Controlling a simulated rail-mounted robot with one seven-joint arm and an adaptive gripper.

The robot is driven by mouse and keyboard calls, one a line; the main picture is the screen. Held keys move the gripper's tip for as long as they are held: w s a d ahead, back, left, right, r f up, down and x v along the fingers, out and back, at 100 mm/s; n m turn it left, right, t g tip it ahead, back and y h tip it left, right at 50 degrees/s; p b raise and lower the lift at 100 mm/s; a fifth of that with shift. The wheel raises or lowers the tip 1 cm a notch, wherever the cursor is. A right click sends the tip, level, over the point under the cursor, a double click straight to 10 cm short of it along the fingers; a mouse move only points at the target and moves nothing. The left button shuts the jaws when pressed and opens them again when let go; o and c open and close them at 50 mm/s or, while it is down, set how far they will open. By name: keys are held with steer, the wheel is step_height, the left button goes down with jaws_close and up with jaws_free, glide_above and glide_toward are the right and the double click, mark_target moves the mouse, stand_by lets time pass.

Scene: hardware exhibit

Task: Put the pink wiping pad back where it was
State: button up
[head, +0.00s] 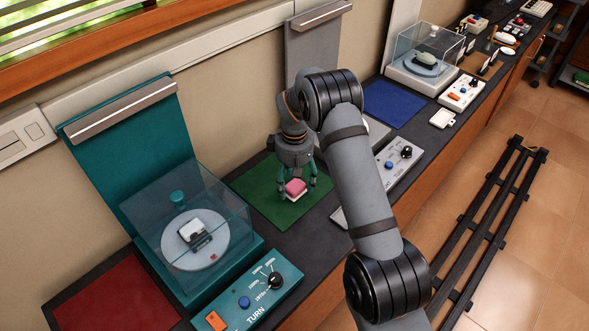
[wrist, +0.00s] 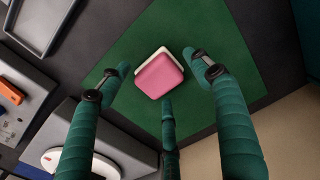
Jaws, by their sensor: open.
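The pink wiping pad (head: 295,187) lies on the green mat (head: 262,193) on the counter, with a white layer showing under its pink top. In the wrist view the pad (wrist: 159,77) sits near the middle of the green mat (wrist: 222,57), turned at an angle. My gripper (head: 297,186) is above the mat, pointing down, with its teal fingers spread around the pad. In the wrist view the fingers of my gripper (wrist: 165,88) are open, with gaps between them and the pad. Whether the pad touches anything besides the mat is hard to tell.
A teal exhibit with a clear cover (head: 200,215) and a teal control box (head: 250,298) stand left of the mat. A red mat (head: 108,301) is at lower left, a blue mat (head: 394,103) at right. A grey control box (head: 398,160) and a dark tray (wrist: 45,22) are nearby.

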mark_target(295, 185)
step_height(295, 185, up, 11)
steer(key=shift+b, duration=0.4)
